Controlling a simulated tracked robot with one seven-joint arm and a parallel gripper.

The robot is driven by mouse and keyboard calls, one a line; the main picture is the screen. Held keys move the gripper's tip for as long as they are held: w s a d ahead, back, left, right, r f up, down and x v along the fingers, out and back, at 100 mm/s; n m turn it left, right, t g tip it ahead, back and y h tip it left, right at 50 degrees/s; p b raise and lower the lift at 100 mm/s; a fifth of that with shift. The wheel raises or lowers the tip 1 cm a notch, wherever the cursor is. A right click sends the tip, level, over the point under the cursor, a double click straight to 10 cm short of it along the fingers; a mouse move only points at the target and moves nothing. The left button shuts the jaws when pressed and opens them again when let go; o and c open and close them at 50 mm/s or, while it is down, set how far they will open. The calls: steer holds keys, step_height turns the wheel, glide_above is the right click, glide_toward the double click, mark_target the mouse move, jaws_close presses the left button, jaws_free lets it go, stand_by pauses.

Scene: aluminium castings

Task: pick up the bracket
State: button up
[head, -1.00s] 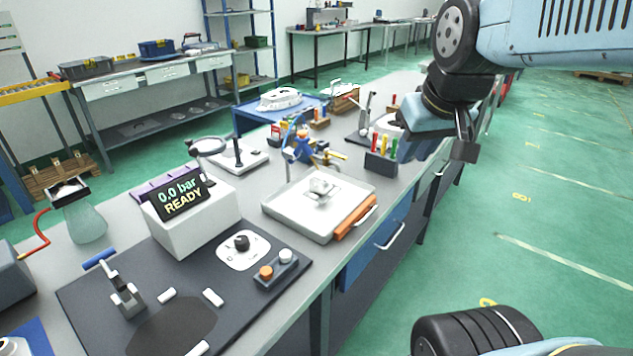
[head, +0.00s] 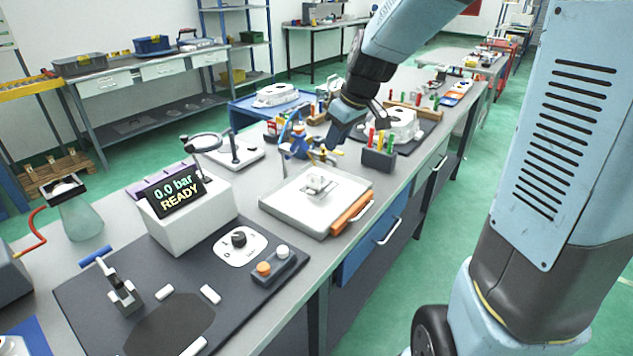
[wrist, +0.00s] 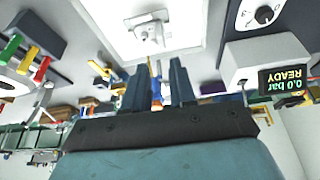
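The bracket (head: 318,185) is a small pale metal casting lying in a shallow white tray (head: 277,205) on the bench. In the wrist view the bracket (wrist: 150,33) sits upper centre, beyond my fingertips. My gripper (head: 336,138) is above the bench behind the tray, apart from the bracket; its fingertips are hard to make out there. In the wrist view my gripper (wrist: 160,66) has two dark fingers standing apart with nothing held between them.
An orange-handled item (head: 352,212) lies along the tray's right side. A pressure display box (head: 195,222) stands to the left. A block of coloured-handled tools (head: 379,159) stands behind right, and a magnifier stand (head: 235,153) behind left.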

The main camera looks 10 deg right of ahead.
mark_target(315, 175)
steer(key=shift+n, duration=0.3)
steer(key=x, duration=1.1)
steer(key=w+a+x, duration=0.1)
steer(key=x, duration=0.4)
steer(key=shift+w+r, duration=0.1)
steer(key=shift+r, duration=0.05)
steer(key=shift+c, duration=0.2)
jaws_close()
